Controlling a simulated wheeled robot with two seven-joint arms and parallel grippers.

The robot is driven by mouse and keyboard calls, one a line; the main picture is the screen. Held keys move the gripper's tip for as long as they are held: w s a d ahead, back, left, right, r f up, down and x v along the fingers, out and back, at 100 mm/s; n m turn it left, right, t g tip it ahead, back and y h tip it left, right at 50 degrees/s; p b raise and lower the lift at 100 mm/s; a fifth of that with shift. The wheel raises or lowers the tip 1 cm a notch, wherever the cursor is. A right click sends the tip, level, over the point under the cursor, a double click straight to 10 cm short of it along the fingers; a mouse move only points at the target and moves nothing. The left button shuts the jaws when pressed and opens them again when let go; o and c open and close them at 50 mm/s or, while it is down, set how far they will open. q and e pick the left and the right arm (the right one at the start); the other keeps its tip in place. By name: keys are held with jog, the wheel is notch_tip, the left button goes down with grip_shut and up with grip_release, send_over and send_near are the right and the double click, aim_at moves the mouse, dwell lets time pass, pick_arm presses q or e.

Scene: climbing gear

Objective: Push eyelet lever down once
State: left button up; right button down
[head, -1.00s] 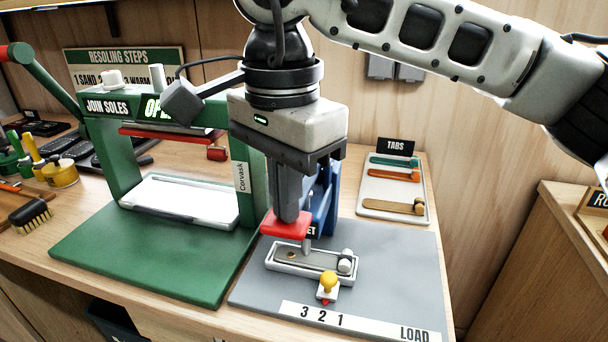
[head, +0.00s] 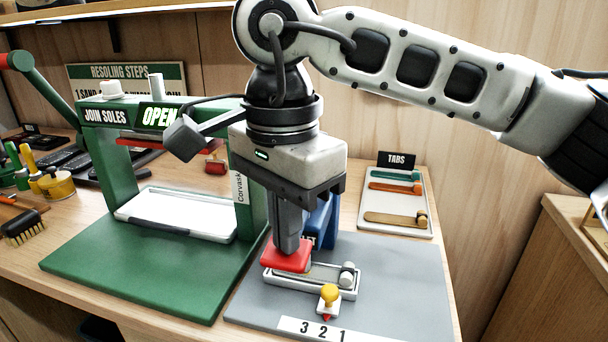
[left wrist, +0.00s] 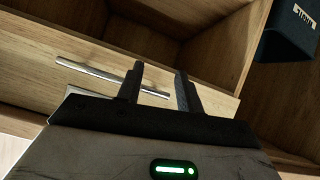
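The eyelet press has a blue body (head: 322,222) and a red lever pad (head: 283,258), standing on a grey base in the head view. My right gripper (head: 288,248) points down with its fingers together and empty, their tips touching the top of the red pad. The pad sits low, just over the left end of a small pale tray (head: 357,284) holding a grey strip. My right gripper hides much of the blue body. My left gripper (left wrist: 158,85) shows only in the left wrist view, with its two fingers apart and nothing between them.
A green sole press (head: 107,150) marked OPEN stands on the left. A yellow-knobbed slider (head: 329,294) is at the tray's front, by a 3 2 1 strip. A tabs tray (head: 385,218) lies behind right. Wooden shelving (left wrist: 200,30) is near my left gripper.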

notch_tip(320, 180, up, 2)
jog(key=shift+s+p, duration=0.1)
jog(key=shift+p, duration=0.5)
jog(key=shift+r+p, duration=0.6)
jog(key=shift+r, duration=0.15)
notch_tip(320, 180, up, 2)
jog(key=shift+r+p, duration=0.15)
jog(key=shift+p, duration=0.7)
pick_arm(q)
jog(key=r+p, duration=0.1)
jog(key=a+r+p, duration=0.1)
jog(key=p, duration=0.1)
jog(key=r+g+p, duration=0.1)
jog(key=p, duration=0.1)
jog(key=shift+s+a+r+m+y, duration=0.15)
jog(key=shift+s+a+m+y, duration=0.05)
jog(key=shift+a+m+y, duration=0.2)
pick_arm(e)
notch_tip(320, 180, up, 7)
pick_arm(q)
jog(key=shift+d, duration=0.1)
